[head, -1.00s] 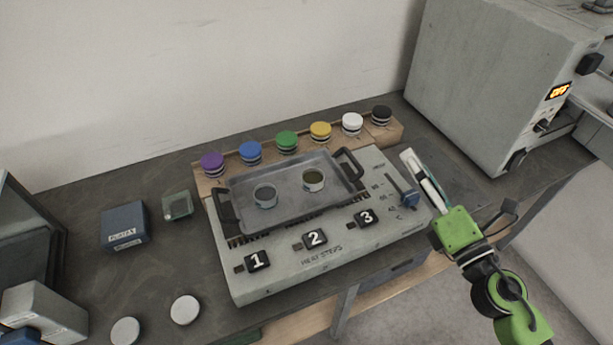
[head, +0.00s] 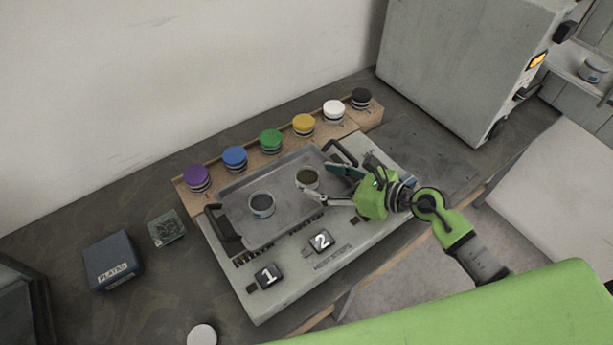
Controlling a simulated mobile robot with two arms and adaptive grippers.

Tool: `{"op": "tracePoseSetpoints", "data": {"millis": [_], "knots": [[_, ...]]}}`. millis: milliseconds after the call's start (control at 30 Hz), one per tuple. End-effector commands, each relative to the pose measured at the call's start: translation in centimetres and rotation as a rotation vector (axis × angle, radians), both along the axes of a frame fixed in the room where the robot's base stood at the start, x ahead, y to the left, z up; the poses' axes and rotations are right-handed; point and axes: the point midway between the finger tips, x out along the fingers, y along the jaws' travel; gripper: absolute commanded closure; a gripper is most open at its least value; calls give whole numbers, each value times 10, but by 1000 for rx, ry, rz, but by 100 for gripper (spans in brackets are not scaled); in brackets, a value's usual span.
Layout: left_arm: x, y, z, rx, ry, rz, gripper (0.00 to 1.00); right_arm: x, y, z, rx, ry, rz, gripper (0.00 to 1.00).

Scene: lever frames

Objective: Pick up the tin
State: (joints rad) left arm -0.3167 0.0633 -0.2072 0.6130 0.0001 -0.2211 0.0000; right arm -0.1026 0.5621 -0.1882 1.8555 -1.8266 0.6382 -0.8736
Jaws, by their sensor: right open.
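Two small open tins sit in the grey metal tray (head: 285,172) on the heater. The left tin (head: 261,205) holds dark grey content. The right tin (head: 307,179) holds dark olive content. My right gripper (head: 320,184) is open, with its fingers reaching left over the tray's right side. Its fingertips are close around the right tin, one on the far side and one on the near side; I cannot tell whether they touch it. The left gripper is not in view.
The tray stands on a heater (head: 285,285) with number blocks 1 and 2 showing. A wooden rack (head: 190,208) behind holds several coloured-lid jars. A grey oven (head: 470,65) stands right.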

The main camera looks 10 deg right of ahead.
Motion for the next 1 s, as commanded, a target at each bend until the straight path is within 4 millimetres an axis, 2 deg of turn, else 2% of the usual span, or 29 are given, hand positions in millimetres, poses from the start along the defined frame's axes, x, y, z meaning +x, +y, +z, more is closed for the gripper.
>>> {"op": "tracePoseSetpoints", "data": {"millis": [200, 333, 600, 867, 933, 1000], "knots": [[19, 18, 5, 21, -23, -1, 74, 9, 9, -5, 2, 0, 1, 42], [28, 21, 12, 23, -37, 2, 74, 20, 18, -10, 4, 1, -1, 42], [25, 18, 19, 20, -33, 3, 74, 40, 36, -26, 2, 1, 0, 42], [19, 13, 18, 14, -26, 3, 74, 41, 38, -27, 0, -1, 1, 42], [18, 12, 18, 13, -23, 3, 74, 41, 38, -27, 1, 0, 1, 55], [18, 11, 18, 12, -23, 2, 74, 41, 38, -27, 1, 0, 1, 73]]}}
